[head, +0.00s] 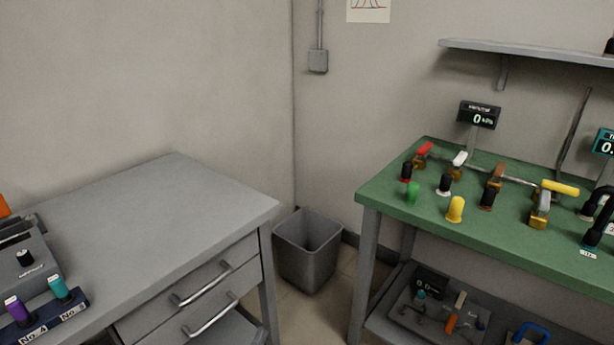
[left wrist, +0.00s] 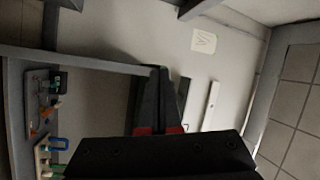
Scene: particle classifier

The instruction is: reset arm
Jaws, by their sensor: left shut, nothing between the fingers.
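My left gripper (left wrist: 158,75) shows in the left wrist view as two dark fingers with red marks near their base. The fingers are together and hold nothing. They point up the picture, and no contact with anything shows. I cannot make out either gripper clearly in the head view. My right gripper is not seen.
In the head view, a green bench (head: 400,206) at right carries several colored handles and a display (head: 479,115). A grey desk (head: 150,215) stands at left with vials in a rack (head: 50,320). A grey bin (head: 308,262) stands between them. The desk's middle is clear.

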